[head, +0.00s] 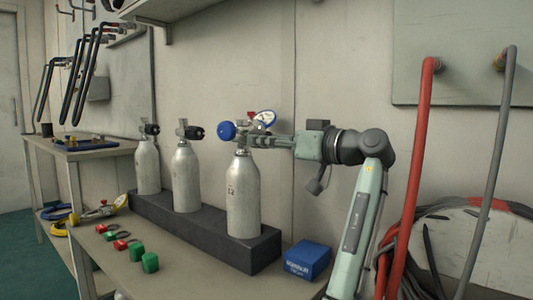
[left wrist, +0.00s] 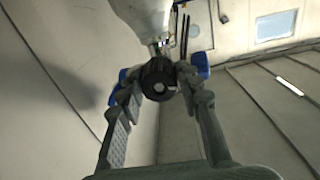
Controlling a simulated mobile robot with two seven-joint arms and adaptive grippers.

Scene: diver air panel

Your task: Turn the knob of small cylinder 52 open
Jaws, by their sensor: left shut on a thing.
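The nearest of three silver-white cylinders (head: 243,198) stands upright in the dark rack; I cannot read a number on it. My left gripper (head: 254,141) reaches the valve from the right. In the left wrist view its fingers (left wrist: 158,88) are shut on a black knob (left wrist: 158,79), one on each side, with the cylinder (left wrist: 143,16) beyond. In the head view the gripper hides this knob. How far it is turned cannot be told. My right gripper is not in view.
Two more cylinders, (head: 186,178) and (head: 147,165), stand left in the rack (head: 252,255). A blue box (head: 307,260) and green blocks (head: 150,263) lie on the bench (head: 185,284). Red (head: 420,130) and grey (head: 497,150) hoses hang at the right.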

